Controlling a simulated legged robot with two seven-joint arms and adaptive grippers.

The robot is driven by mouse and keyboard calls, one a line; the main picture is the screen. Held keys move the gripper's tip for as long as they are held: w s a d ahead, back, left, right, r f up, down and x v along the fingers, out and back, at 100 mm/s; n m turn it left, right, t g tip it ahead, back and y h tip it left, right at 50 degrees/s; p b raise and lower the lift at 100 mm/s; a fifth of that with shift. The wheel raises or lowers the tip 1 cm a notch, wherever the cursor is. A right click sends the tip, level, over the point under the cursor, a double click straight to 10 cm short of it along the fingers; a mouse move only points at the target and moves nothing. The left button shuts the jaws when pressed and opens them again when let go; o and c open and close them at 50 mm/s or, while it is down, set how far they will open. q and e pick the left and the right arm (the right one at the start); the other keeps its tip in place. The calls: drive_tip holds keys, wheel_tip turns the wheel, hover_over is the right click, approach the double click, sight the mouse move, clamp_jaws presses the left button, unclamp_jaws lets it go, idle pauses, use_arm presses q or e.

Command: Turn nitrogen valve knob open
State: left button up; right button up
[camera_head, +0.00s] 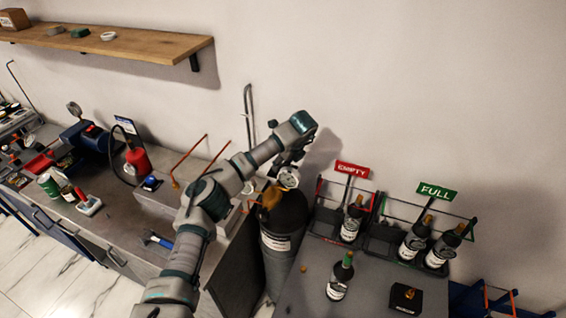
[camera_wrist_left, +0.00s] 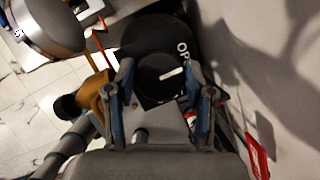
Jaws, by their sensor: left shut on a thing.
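The nitrogen valve knob (camera_wrist_left: 160,77) is a black round knob with a white mark, seen from above in the left wrist view. Lettering starting with "OP" is beside it on a black disc. My left gripper (camera_wrist_left: 163,98) is shut on the knob, with one finger on each side. In the head view my left gripper (camera_head: 287,157) is at the top of the dark gas cylinder (camera_head: 280,247), and the knob is hidden there. A round gauge (camera_head: 289,178) and a brass-coloured part (camera_head: 270,196) are just below the gripper. My right gripper is not in view.
A red EMPTY sign (camera_head: 353,170) and a green FULL sign (camera_head: 436,191) mark bottle carriers right of the cylinder. A green-topped bottle (camera_head: 338,277) stands in front of them. A cluttered workbench (camera_head: 120,228) is to the left. The wall is close behind.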

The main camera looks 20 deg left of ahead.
use_arm(q)
drive_tip(key=shift+w+r, duration=0.1)
drive_tip(key=shift+r, duration=0.05)
drive_tip(key=o, duration=1)
drive_tip(key=shift+o, duration=0.8)
drive_tip(key=v, duration=1.1)
drive_tip(key=shift+d+r, duration=0.25)
drive_tip(key=shift+d, duration=0.05)
drive_tip(key=shift+f, duration=0.1)
